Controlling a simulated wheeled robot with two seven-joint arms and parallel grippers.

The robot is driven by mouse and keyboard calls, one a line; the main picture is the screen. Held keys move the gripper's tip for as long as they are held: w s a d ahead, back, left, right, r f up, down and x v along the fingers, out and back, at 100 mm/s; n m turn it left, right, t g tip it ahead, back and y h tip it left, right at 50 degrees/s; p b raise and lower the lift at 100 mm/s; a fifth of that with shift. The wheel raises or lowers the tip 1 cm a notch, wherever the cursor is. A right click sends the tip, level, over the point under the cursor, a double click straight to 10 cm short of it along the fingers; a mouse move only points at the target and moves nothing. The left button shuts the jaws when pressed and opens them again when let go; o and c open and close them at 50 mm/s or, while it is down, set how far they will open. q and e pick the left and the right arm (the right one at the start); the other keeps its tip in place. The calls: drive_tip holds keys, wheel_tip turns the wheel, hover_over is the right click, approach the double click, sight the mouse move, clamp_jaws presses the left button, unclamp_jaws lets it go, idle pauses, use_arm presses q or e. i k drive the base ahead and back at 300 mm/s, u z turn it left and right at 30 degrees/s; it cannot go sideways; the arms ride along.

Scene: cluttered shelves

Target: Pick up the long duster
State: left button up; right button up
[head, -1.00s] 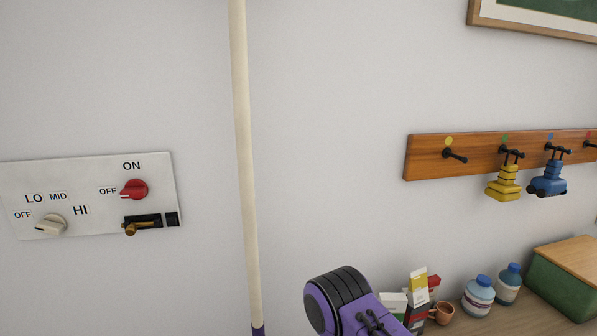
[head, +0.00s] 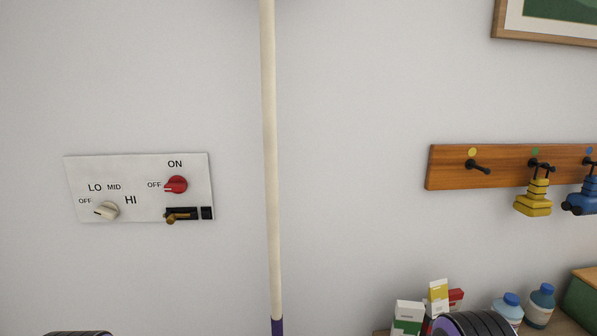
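The long pole of the duster (head: 269,170) stands nearly upright in the middle of the head view, in front of the wall. Its shaft is cream, with a purple section (head: 277,327) at the bottom edge. Neither of my grippers shows. Dark rounded parts of my arms show at the bottom left and bottom right.
A control panel (head: 138,191) with knobs is on the wall at left. A wooden peg rack (head: 455,170) holds yellow (head: 535,199) and blue (head: 583,196) toys at right. Below are small boxes (head: 408,316), bottles (head: 541,303) and a green box (head: 582,299). The wall beside the pole is clear.

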sight(266, 7)
drive_tip(key=k, duration=0.5)
drive_tip(key=z, duration=0.9)
drive_tip(key=i, duration=0.75)
drive_tip(key=u, duration=0.9)
